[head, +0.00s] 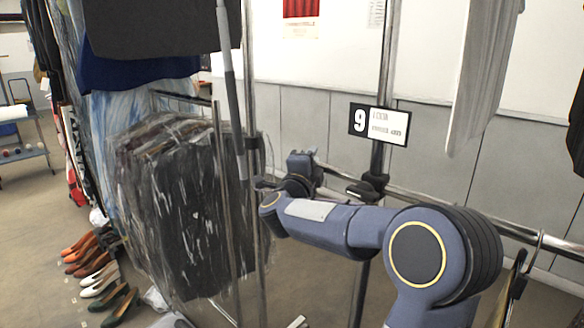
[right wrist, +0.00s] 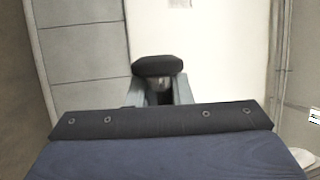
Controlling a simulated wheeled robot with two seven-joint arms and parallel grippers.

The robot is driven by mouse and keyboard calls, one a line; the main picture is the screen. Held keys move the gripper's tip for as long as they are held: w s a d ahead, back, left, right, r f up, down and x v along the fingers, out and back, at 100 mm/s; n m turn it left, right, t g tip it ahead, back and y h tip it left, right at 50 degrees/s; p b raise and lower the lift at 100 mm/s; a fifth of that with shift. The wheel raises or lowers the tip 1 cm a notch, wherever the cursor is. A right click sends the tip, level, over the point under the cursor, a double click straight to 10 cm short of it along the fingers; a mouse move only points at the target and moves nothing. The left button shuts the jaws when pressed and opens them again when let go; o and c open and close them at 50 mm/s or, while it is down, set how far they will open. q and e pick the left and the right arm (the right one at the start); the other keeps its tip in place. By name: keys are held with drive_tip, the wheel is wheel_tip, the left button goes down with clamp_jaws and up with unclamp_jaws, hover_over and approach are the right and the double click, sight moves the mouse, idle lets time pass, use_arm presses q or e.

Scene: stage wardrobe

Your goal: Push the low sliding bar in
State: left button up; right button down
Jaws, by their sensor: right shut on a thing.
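The low sliding bar (head: 458,213) is a chrome rail that slopes from beside my right gripper, past a black clamp on the upright, to the lower right in the head view. My right gripper (head: 300,162) is at the bar's left end. In the right wrist view, my right gripper (right wrist: 158,88) has both fingers closed around a dark, rounded end piece (right wrist: 158,66). The bar behind that piece is hidden there. My left gripper is in neither view.
The upright (head: 384,90) carries a sign (head: 379,124) reading 9. Plastic-covered garments (head: 185,205) hang left of my right arm, near thin poles. Several shoes (head: 98,275) stand on the floor at left. A white garment (head: 482,70) hangs upper right. A panelled wall is behind.

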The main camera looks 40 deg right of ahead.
sight(326, 165)
drive_tip(key=shift+s+d+f+b, duration=0.15)
drive_tip(key=shift+s+b, duration=0.45)
drive_tip(key=shift+s, duration=1.6)
drive_tip(key=c, duration=1.3)
unclamp_jaws()
drive_tip(key=v, duration=0.8)
